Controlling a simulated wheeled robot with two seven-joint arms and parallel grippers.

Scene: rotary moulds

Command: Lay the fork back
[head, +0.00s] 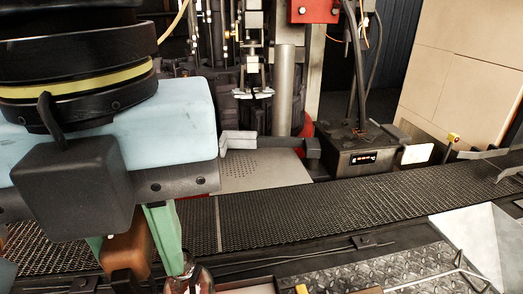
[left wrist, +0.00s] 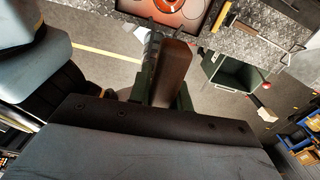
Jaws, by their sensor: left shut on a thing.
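My left gripper (head: 165,250) is shut on a brown, wooden-looking piece (head: 125,250), which I take to be the fork's handle. The handle also shows in the left wrist view (left wrist: 172,75), upright in the picture between the green fingers. The fork's far end cannot be made out; the arm and the picture's edge hide much of it. A clear glass object (head: 190,280) shows just below the fingers at the bottom edge; I cannot tell whether it touches them. My right gripper is in neither view.
A dark mesh conveyor (head: 300,209) crosses the scene in front of the machine. A tread-plate surface (head: 395,268) lies at the lower right, with a bent metal rod (head: 440,279) over it. The wrist view shows an orange-red surface (left wrist: 182,12) and a green open bin (left wrist: 232,74).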

